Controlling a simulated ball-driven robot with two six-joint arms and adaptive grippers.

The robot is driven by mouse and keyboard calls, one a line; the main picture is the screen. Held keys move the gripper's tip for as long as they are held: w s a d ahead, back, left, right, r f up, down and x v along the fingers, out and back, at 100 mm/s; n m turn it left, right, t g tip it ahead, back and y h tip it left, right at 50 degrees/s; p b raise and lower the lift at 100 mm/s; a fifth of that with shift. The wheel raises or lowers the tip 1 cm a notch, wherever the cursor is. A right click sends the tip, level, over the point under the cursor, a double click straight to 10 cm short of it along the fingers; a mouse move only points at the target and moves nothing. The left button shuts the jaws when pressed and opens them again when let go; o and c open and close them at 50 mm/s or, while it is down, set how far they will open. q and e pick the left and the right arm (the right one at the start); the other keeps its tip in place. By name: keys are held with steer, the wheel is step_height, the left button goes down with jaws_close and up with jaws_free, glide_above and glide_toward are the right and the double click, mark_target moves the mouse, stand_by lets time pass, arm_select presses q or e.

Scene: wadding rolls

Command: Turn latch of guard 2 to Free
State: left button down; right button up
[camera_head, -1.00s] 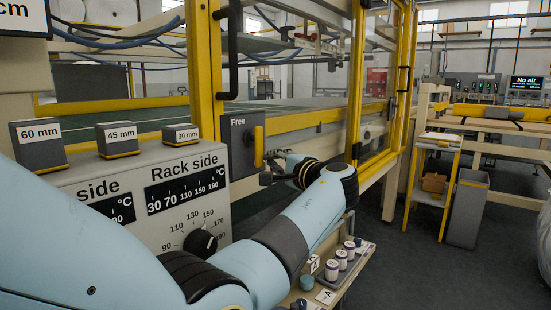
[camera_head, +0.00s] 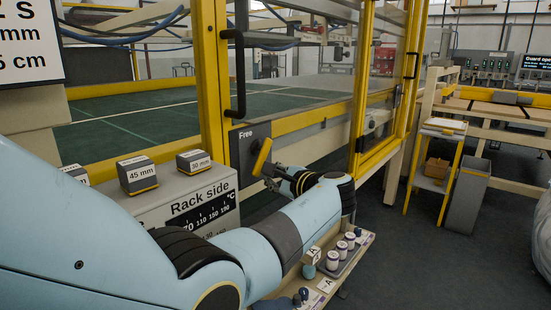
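The guard latch is a dark grey plate (camera_head: 249,150) marked "Free" at its top left, fixed beside the yellow door post. Its yellow handle (camera_head: 263,156) leans, with the top end to the right and the lower end to the left. My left arm comes in from the left. My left gripper (camera_head: 268,182) is at the lower end of the handle, dark and small in view. I cannot tell whether its fingers are open or shut, or whether they touch the handle. My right gripper is not in view.
The yellow-framed guard (camera_head: 213,85) stands behind the latch, with a black pull handle (camera_head: 239,75). A shelf with small jars (camera_head: 341,250) lies below my forearm. A far screen (camera_head: 536,63) reads "Guard open".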

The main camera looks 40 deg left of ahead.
mark_target(258, 174)
arm_select(q)
steer(key=s+m+p, duration=0.1)
steer(key=p, duration=0.1)
steer(key=r+m+g+p, duration=0.1)
steer(key=p, duration=0.1)
steer(key=s+m+g+p, duration=0.1)
steer(key=m+p, duration=0.1)
steer(key=shift+s+a+r+h, duration=0.1)
steer(key=shift+s+r+h, duration=0.2)
steer(key=shift+s+r, duration=0.05)
steer(key=s+m+g+p, duration=0.1)
steer(key=p, duration=0.1)
steer(key=r+m+g+p, duration=0.1)
steer(key=p, duration=0.1)
steer(key=shift+s+r+m, duration=0.2)
steer(key=shift+s+m, duration=0.2)
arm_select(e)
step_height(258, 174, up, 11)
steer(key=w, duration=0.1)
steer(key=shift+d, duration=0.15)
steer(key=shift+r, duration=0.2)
